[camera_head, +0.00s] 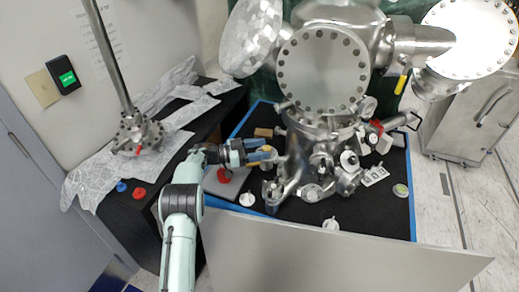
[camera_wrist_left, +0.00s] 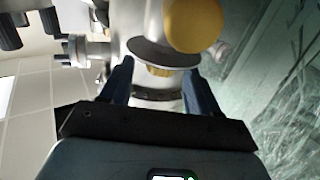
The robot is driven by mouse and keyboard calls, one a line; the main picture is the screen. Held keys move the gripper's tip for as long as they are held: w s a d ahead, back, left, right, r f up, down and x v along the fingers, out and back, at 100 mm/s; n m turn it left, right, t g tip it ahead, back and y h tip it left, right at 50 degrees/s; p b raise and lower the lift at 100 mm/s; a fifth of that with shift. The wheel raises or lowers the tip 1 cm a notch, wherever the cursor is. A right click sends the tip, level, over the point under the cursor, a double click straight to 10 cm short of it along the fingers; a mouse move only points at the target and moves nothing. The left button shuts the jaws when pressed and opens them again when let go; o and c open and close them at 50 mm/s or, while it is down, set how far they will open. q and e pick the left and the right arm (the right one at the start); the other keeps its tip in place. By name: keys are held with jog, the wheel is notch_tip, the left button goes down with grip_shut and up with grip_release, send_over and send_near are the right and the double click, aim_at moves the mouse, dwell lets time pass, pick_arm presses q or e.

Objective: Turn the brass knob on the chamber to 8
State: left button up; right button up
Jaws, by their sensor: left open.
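The steel chamber (camera_head: 320,75) stands on the dark bench top. The brass knob (camera_wrist_left: 193,25) shows in the left wrist view as a round yellow ball beside a grey disc (camera_wrist_left: 145,50). A smaller brass part (camera_wrist_left: 160,71) shows under the disc, between the fingers. In the head view a small yellowish knob (camera_head: 266,149) sits at the chamber's left side, partly hidden by my fingers. My left gripper (camera_head: 268,154) is open around this area; it also shows in the left wrist view (camera_wrist_left: 160,75). Contact cannot be told. Scale numbers are not readable. My right gripper is not in view.
A grey panel (camera_head: 340,255) crosses the front. A red knob (camera_head: 224,175) and a white cap (camera_head: 247,199) lie near my left arm. A metal post on a flange (camera_head: 138,133) stands at left among foil sheets. A steel cabinet (camera_head: 470,120) stands at right.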

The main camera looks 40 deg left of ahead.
pick_arm(q)
jog(key=b+v, duration=0.1)
jog(key=v, duration=1.2)
jog(key=shift+s, duration=0.1)
